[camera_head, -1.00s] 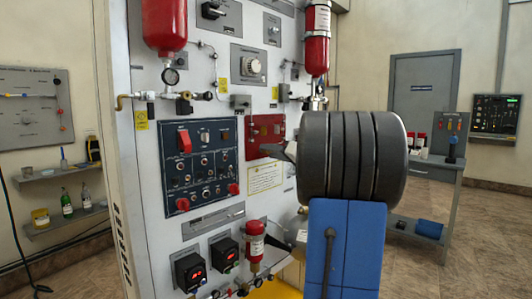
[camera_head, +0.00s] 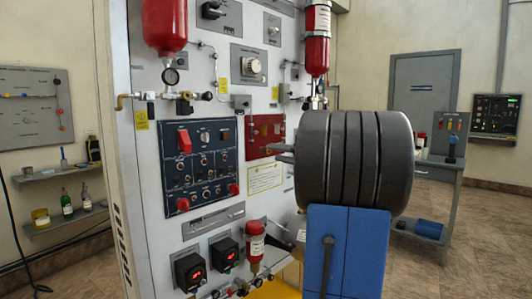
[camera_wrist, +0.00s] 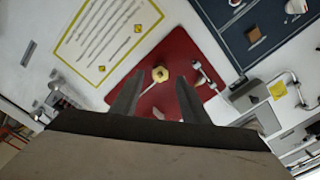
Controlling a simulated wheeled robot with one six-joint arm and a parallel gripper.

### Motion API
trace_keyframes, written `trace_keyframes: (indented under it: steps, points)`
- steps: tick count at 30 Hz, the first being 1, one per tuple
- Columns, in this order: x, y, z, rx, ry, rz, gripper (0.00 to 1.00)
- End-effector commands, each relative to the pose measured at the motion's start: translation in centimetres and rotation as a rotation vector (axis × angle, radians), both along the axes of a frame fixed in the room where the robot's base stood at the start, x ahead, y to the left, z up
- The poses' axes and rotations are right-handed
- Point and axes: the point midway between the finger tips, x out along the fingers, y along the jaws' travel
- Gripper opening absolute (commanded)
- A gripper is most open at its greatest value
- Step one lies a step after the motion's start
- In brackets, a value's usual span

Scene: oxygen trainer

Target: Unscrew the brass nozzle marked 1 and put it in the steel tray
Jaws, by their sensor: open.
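A small round brass nozzle (camera_wrist: 160,74) sits on a red plate (camera_wrist: 172,84) on the panel in the wrist view. A thin pale stem runs down from it, and no number can be read. My gripper (camera_wrist: 161,78) is open, with one finger on each side of the nozzle in the picture. No contact shows, and I cannot tell the gap in depth. In the head view the red plate (camera_head: 266,128) is partly behind my gripper (camera_head: 272,153), whose fingers point left at the panel. I cannot make out the steel tray in either view.
A white trainer panel (camera_head: 215,85) fills the left and middle. It carries a blue switch board (camera_head: 200,165), red cylinders (camera_head: 166,25), pipes and valves. A small red cylinder (camera_head: 255,242) stands out low beside my arm. A grey side table (camera_head: 430,168) stands at the right.

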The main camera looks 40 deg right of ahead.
Motion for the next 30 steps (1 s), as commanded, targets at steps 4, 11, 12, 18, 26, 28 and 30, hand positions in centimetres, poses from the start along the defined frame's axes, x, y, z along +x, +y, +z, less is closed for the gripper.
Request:
trace_keyframes:
  steps: [4,11,12,18,26,28,30]
  points:
    - [0.01,0.01,0.01,0.071,0.006,0.0,0.41]
    - [0.01,0.01,0.01,0.077,0.006,0.0,0.41]
    - [0.01,0.01,0.01,0.078,0.006,0.0,0.41]
    - [0.01,0.0,0.01,0.197,0.015,0.0,0.41]
    - [0.01,0.01,0.02,0.369,0.029,0.0,0.41]
    - [0.01,0.01,0.02,0.377,0.03,0.0,0.41]
    - [0.01,0.01,0.02,0.377,0.03,0.0,0.41]
